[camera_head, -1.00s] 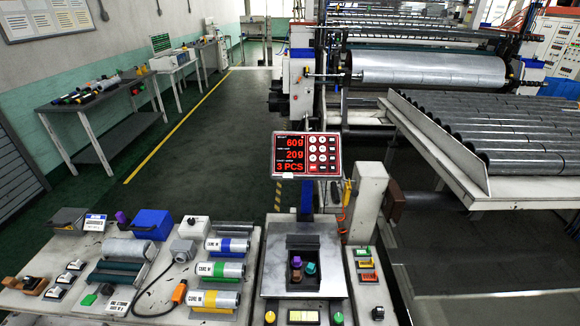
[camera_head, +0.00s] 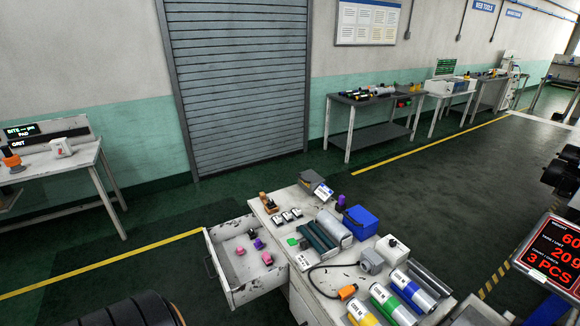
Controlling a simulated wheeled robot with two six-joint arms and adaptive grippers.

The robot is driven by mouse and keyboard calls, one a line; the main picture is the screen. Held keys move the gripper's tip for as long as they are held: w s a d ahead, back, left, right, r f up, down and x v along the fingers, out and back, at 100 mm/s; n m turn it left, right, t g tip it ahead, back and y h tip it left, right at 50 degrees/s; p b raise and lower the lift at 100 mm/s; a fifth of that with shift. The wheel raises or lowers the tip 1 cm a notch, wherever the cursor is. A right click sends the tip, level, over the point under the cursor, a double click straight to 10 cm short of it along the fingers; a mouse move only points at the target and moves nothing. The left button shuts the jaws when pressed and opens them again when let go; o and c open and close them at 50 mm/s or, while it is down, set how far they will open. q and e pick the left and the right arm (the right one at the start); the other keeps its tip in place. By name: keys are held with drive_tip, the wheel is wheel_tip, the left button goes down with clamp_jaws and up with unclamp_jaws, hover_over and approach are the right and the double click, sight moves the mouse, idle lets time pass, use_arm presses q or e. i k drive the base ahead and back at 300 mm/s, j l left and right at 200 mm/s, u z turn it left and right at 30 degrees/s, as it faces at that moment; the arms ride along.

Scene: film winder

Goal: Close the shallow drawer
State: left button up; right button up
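The shallow drawer (camera_head: 224,233) stands pulled out from the left side of the white workbench cabinet, low in the middle of the head view. Its white front panel (camera_head: 217,268) faces left and carries a dark handle (camera_head: 210,267). Inside lie a few small pink, purple and black pieces (camera_head: 258,244). Neither of my grippers shows in the view, so whether they are open or shut is hidden.
The bench top (camera_head: 322,280) holds rollers, a blue box (camera_head: 360,222), a cable and coloured cores (camera_head: 405,287). A side table (camera_head: 60,165) is at the far left. Green floor left of the drawer is clear.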

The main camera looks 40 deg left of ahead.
sight(244, 278)
drive_tip(key=u, duration=0.5)
drive_tip(key=k+j+u, duration=0.1)
drive_tip(key=u, duration=0.4)
drive_tip(key=k+j+u, duration=0.1)
drive_tip(key=u, duration=0.35)
drive_tip(key=j+u, duration=0.1)
drive_tip(key=u, duration=0.4)
